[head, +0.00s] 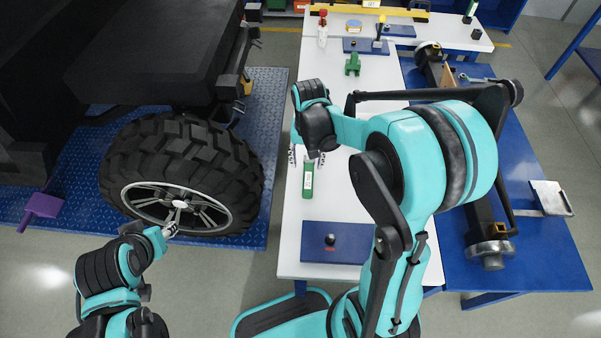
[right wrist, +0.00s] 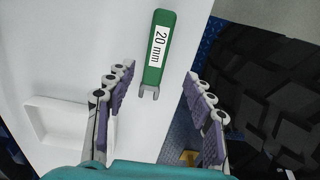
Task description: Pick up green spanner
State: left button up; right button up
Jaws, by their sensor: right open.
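The green spanner (head: 308,180) lies on the white table, near its left edge; it also shows in the right wrist view (right wrist: 154,62) with a "20 mm" label and its forked end towards me. My right gripper (head: 307,156) is above the table by the spanner's far end in the head view. In the right wrist view its fingers (right wrist: 159,74) are apart, with the spanner's forked end between them in the picture and nothing gripped. My left gripper (head: 170,230) is in front of the wheel, too small to tell open from shut.
A big black tyre (head: 180,150) stands left of the table. A blue plate with a black knob (head: 335,240) is at the near end. A green object (head: 353,66) stands farther back. A blue bench with a roller rig (head: 490,243) is on the right.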

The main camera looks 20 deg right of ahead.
aim_at(308, 175)
jog(key=shift+s+d+f+b, duration=0.15)
jog(key=shift+f+b, duration=0.25)
jog(key=shift+f, duration=0.7)
jog(key=f+b, duration=0.1)
jog(key=f, duration=0.1)
jog(key=f+b, duration=0.1)
jog(key=f, duration=0.2)
jog(key=shift+w+d+b, duration=0.2)
jog(key=shift+b, duration=0.15)
jog(key=shift+r, duration=0.1)
grip_shut()
